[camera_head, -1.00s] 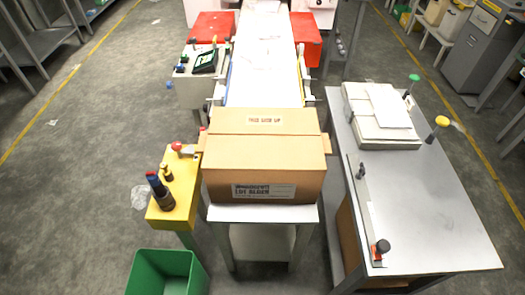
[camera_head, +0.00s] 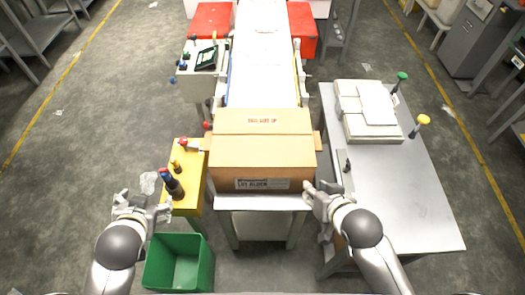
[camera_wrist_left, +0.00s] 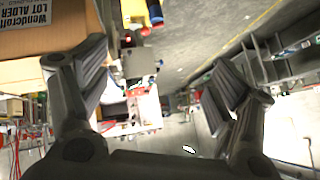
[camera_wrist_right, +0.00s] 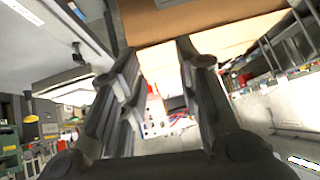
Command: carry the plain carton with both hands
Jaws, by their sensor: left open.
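The carton's labelled front shows at the top left of the left wrist view (camera_wrist_left: 40,40). My right gripper (camera_head: 313,190) is open, close to the carton's front right corner; I cannot tell whether it touches. The carton's underside or side fills the top of the right wrist view (camera_wrist_right: 200,22).
A grey table (camera_head: 400,190) with a paper stack (camera_head: 368,108) is close on the right.

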